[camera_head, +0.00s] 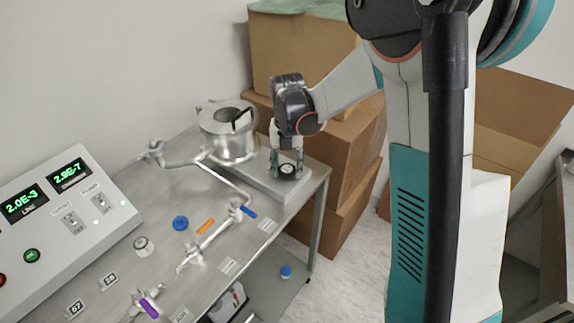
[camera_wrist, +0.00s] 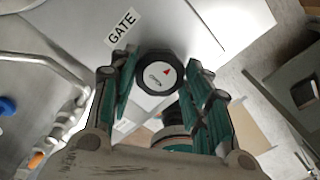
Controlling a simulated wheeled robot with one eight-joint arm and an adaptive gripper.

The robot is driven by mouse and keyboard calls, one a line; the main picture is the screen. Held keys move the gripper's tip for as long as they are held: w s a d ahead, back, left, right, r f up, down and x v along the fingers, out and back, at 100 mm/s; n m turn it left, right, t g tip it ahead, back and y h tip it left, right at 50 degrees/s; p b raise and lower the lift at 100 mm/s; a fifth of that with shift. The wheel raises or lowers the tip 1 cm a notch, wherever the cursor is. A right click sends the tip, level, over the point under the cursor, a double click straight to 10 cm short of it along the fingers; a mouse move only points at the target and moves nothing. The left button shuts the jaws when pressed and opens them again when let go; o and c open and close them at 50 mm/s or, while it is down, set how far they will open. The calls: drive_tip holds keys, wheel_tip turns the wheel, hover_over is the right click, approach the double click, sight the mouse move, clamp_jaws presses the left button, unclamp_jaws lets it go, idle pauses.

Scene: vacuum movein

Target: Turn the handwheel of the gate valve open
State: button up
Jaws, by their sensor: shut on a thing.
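The gate valve handwheel (camera_head: 288,170) is a dark round knob with a white face, low on a pale block (camera_head: 270,187) at the table's right end. In the wrist view the handwheel (camera_wrist: 158,73) shows a red arrow mark and small lettering on its white face. My gripper (camera_head: 287,160) points down over it. Its green-padded fingers stand on both sides of the handwheel in the wrist view (camera_wrist: 163,75) and are shut on it. A "GATE" label (camera_wrist: 122,27) lies on the pale surface beside the handwheel. The valve body is not clearly visible.
A metal chamber (camera_head: 228,130) stands left of my gripper, with pipes (camera_head: 230,182) running along the table. A control panel (camera_head: 70,225) with green displays is at the left. Cardboard boxes (camera_head: 340,150) stand behind and right.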

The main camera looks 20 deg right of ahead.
sight(287, 169)
drive_tip(key=shift+n, duration=0.3)
drive_tip(key=o, duration=1.1)
drive_tip(key=shift+c, duration=0.2)
wheel_tip(287, 169, up, 12)
